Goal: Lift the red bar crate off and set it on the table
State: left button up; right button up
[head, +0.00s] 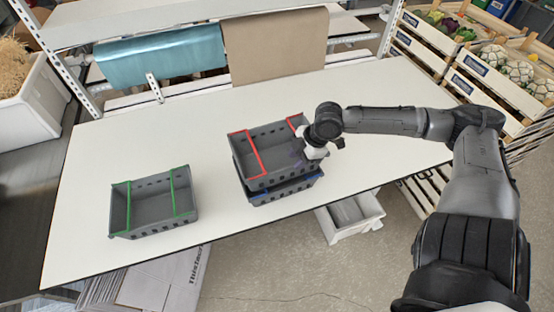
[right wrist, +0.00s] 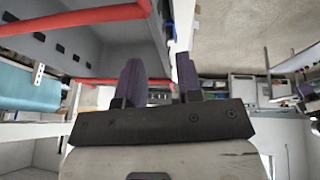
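The red bar crate (head: 275,179), grey with two red bars, is stacked on a blue-marked grey crate (head: 286,194) on the white table (head: 225,215). Its interior looks empty. My right gripper (head: 308,155) is at its right wall. In the right wrist view, the crate (right wrist: 95,50) and its red bars fill the upper left. The two dark purple fingers (right wrist: 160,78) stand apart, one on each side of the wall's edge, with a visible gap. Whether they touch the wall is unclear. My left gripper is in neither view.
A green-barred grey crate (head: 150,215) stands at the table's left front. The table is clear between the crates and behind them. A back frame holds a blue roll (head: 160,58) and a brown roll (head: 278,45). A white bin (head: 350,216) is below the front edge.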

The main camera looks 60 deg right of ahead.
aim_at(291, 168)
jog(key=b+x, duration=0.3)
jog(key=x, duration=0.2)
jog(key=shift+s+d+f, duration=0.1)
jog(key=shift+w+f+b, duration=0.3)
jog(key=shift+f+b, duration=0.25)
jog(key=shift+b, duration=0.5)
jog(key=shift+a, duration=0.25)
jog(key=shift+c, duration=0.5)
grip_shut()
